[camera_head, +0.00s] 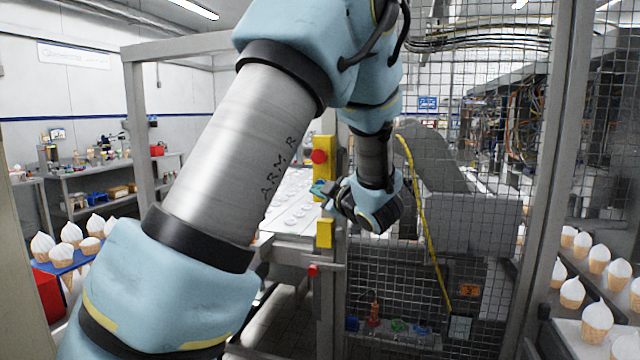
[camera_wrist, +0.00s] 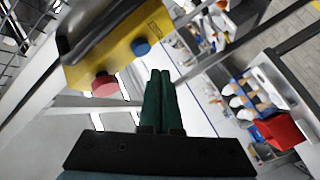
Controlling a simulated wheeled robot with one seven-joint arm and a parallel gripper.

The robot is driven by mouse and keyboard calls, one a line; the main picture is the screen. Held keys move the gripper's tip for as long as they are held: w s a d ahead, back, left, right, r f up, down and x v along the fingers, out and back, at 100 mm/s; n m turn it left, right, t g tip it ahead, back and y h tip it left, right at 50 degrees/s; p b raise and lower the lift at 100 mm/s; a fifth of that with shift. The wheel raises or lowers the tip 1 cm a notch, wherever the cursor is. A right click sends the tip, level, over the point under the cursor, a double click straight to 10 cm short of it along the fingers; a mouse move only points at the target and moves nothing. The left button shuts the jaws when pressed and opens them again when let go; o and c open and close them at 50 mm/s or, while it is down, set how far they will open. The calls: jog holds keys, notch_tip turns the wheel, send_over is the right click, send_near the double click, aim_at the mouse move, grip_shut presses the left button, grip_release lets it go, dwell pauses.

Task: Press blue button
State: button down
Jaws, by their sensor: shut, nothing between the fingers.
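The blue button (camera_wrist: 141,47) is a small round knob on a yellow control box (camera_wrist: 120,40), seen in the wrist view. A larger red button (camera_wrist: 105,85) sits beside it on the same box. My gripper (camera_wrist: 160,73) has its green fingers together, with nothing between them. The fingertips appear just to the right of and below the blue button; I cannot tell whether they touch it.
The box is on a grey post before a wire mesh fence (camera_head: 460,150). A second yellow box (camera_head: 324,234) and another red button (camera_head: 313,270) are lower on the post. Ice cream cones stand at left (camera_head: 42,246) and right (camera_head: 597,322). A white table is behind the post.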

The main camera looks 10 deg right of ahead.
jog(key=shift+w+d, duration=0.4)
jog(key=shift+w, duration=0.3)
dwell(1.6)
jog(key=shift+w+d, duration=0.2)
jog(key=shift+w, duration=0.15)
jog(key=shift+w+d, duration=0.2)
jog(key=shift+w, duration=0.2)
dwell(0.7)
jog(key=shift+s+a, duration=0.1)
jog(key=shift+s, duration=0.05)
jog(key=shift+s+a+b, duration=0.35)
jog(key=shift+s+b, duration=0.05)
jog(key=shift+s, duration=0.2)
jog(key=s, duration=0.1)
jog(key=s+a, duration=0.1)
jog(key=s, duration=0.1)
jog(key=s+a+b, duration=0.1)
jog(key=shift+s+a, duration=0.15)
jog(key=shift+s, duration=0.05)
dwell(0.5)
